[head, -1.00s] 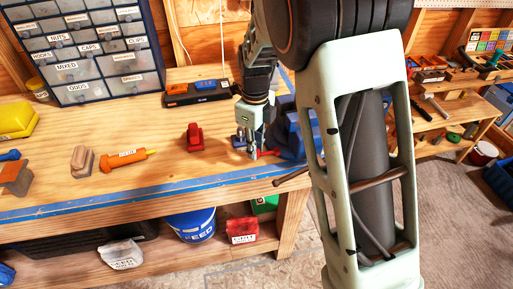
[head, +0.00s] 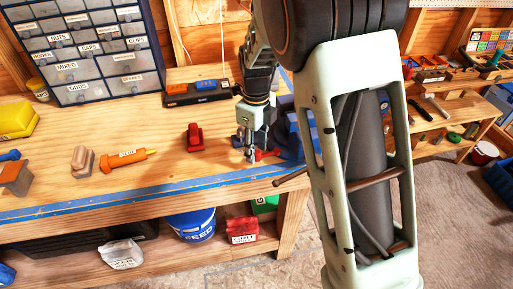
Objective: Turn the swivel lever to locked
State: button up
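A blue vise-like tool (head: 292,132) stands at the right end of the workbench, partly hidden behind my arm. A small red lever (head: 268,153) shows low at its left side; I take this to be the swivel lever. Its full length and exact setting are too small to read. My gripper (head: 251,158) points down just left of the red lever, close to the bench top. Its fingers look close together, but I cannot tell whether they are shut or touch the lever.
A drawer cabinet (head: 92,50) stands at the back left. Blue tape (head: 130,195) runs along the front edge.

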notch_tip(320, 180, up, 12)
dwell(0.6)
